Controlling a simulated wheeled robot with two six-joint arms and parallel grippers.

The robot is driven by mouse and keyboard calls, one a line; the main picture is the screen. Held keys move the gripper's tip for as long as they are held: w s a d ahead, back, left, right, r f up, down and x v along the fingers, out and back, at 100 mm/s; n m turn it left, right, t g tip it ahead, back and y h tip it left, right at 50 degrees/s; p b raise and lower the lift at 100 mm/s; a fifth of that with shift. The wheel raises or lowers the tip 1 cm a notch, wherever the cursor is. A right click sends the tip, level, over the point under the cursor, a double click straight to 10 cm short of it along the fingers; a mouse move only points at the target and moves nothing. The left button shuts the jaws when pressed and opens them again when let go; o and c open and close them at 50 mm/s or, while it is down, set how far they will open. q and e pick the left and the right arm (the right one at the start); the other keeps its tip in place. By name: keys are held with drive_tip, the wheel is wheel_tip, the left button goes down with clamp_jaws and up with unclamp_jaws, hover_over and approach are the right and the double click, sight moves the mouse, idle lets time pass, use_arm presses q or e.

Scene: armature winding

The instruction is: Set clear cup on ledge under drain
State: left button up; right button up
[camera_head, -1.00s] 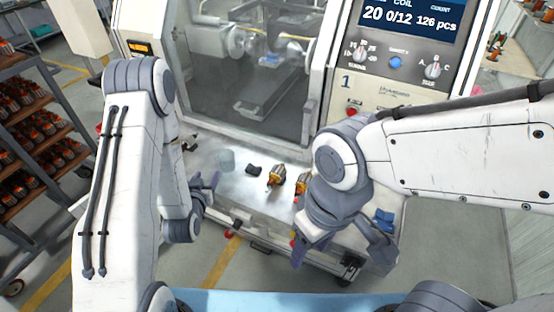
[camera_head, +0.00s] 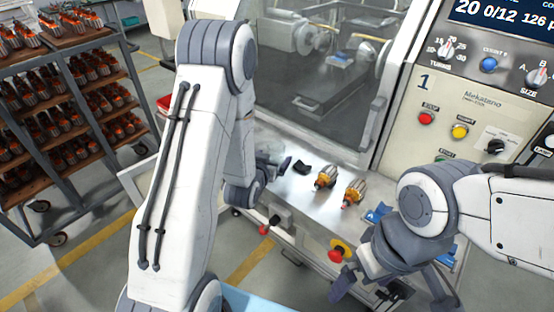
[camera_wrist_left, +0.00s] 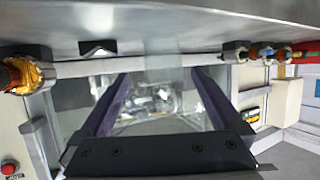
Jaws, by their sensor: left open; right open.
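In the left wrist view a faint see-through shape, seemingly the clear cup (camera_wrist_left: 172,58), shows between the two dark fingers of my left gripper (camera_wrist_left: 160,95). The fingers are apart, and contact with the cup cannot be told. In the head view my left gripper (camera_head: 273,168) is low over the left part of the metal ledge (camera_head: 295,190), and I cannot make out the cup there. My right gripper (camera_head: 392,290) is open and empty in front of the machine at lower right. I cannot make out a drain.
Two copper-wound armatures (camera_head: 325,177) (camera_head: 353,191) and a small black block (camera_head: 302,168) lie on the ledge right of my left gripper. Blue pieces (camera_head: 377,213) lie further right. A red knob (camera_head: 336,255) sits on the front. A loaded rack (camera_head: 75,110) stands at left.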

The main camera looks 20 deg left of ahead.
sight(274, 155)
use_arm(q)
drive_tip(key=p+x, duration=0.1)
drive_tip(key=x, duration=0.1)
drive_tip(key=p+x, duration=0.1)
drive_tip(key=x, duration=0.2)
drive_tip(key=shift+a+p, duration=0.2)
drive_tip(key=shift+p, duration=0.2)
drive_tip(key=shift+w+f, duration=0.25)
drive_tip(key=c, duration=1.5)
drive_tip(key=shift+c, duration=0.2)
drive_tip(key=shift+r, duration=0.1)
